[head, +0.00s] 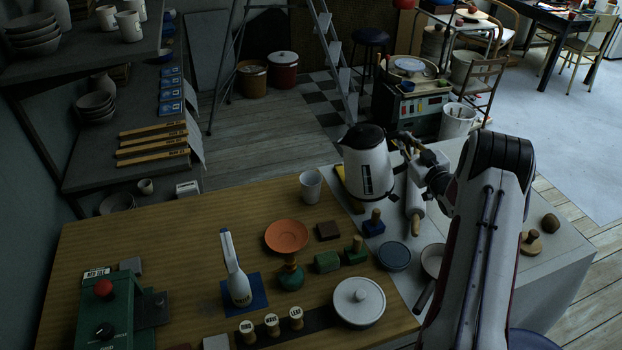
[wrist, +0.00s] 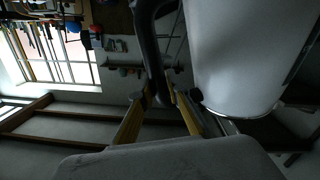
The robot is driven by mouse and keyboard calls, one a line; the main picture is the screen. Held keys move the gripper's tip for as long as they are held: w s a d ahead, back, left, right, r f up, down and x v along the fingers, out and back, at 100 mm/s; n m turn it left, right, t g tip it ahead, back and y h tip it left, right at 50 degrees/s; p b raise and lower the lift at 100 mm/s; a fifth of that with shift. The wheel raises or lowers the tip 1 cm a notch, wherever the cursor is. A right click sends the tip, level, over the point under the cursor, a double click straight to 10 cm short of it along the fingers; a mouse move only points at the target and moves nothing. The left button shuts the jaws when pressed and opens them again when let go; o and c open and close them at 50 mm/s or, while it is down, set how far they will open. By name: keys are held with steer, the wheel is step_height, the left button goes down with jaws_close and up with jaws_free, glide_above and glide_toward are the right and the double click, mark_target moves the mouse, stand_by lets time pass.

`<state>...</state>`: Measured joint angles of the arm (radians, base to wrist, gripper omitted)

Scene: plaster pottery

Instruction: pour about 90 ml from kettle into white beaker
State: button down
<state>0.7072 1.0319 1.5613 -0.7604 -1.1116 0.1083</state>
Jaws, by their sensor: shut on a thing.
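The kettle (head: 367,165) is white with a black lid and a dark level window, and it is upright in the head view. My gripper (head: 405,144) is shut on its dark handle at the right side and holds it above the table. In the wrist view my gripper's yellow fingers (wrist: 158,112) close on the black handle, and the white kettle body (wrist: 245,55) fills the right. A white beaker (head: 311,186) stands upright on the wooden table, left of the kettle and apart from it. Its contents cannot be made out.
An orange dish (head: 287,236), a white lidded pot (head: 359,301), a white bottle (head: 239,288) and several stamps stand nearer the front. A rolling pin (head: 415,205) lies right of the kettle. The wooden table (head: 150,225) is clear at left.

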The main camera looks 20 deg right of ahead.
steer(key=shift+s+d+f+m+t, duration=0.15)
steer(key=shift+d+f+m+t, duration=0.15)
steer(key=shift+d+f+m, duration=0.75)
steer(key=shift+a+r+m, duration=0.15)
steer(key=shift+a+m, duration=0.1)
